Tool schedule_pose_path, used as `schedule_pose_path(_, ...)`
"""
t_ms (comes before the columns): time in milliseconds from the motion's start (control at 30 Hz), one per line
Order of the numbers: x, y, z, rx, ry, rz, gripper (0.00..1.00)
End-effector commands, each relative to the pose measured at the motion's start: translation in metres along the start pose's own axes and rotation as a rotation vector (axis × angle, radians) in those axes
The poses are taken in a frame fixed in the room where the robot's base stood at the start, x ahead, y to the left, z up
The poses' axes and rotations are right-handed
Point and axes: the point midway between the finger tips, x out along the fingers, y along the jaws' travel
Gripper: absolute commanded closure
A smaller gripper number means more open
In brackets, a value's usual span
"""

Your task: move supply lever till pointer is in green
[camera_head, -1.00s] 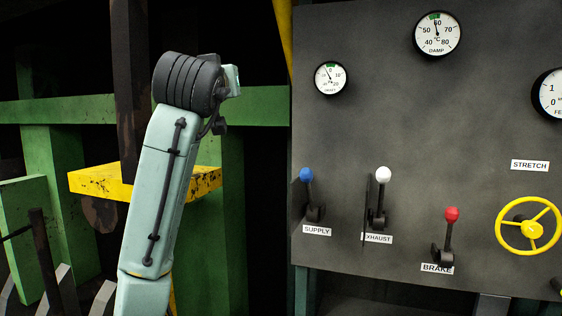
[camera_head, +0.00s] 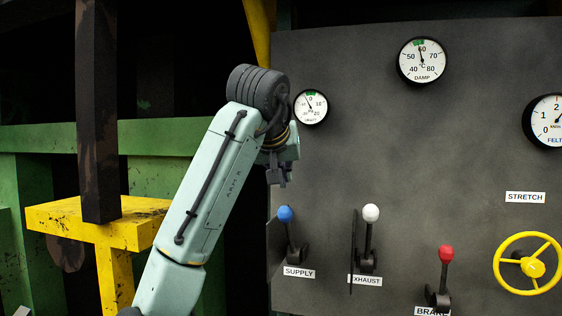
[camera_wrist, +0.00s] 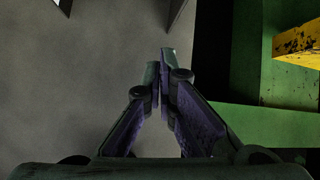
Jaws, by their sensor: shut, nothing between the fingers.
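The supply lever (camera_head: 289,235) has a blue knob and stands nearly upright, leaning slightly left, above its SUPPLY label (camera_head: 299,272). My gripper (camera_head: 277,182) is shut and empty, above the blue knob and apart from it. In the wrist view the fingertips (camera_wrist: 164,58) are together, and no blue knob shows. The small draft gauge (camera_head: 311,107) has a green mark at the top near 0; its pointer leans up and left, too small to read exactly. The damp gauge (camera_head: 423,61) has a green mark just left of 60, and its pointer is close to it.
The exhaust lever (camera_head: 369,236) with a white knob stands right of the supply lever, with a thin dark plate between them. A red-knobbed brake lever (camera_head: 444,272) and a yellow handwheel (camera_head: 532,234) are farther right. A yellow beam (camera_head: 70,218) is left of my arm.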

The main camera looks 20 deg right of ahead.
Motion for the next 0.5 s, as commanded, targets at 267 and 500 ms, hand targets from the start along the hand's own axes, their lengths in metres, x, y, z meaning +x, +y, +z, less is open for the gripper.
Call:
schedule_pose_path(267,0.029,-0.001,0.017,0.001,0.003,-0.002,1.0)
schedule_pose_path(500,0.022,-0.001,0.035,0.0,0.002,-0.002,1.0)
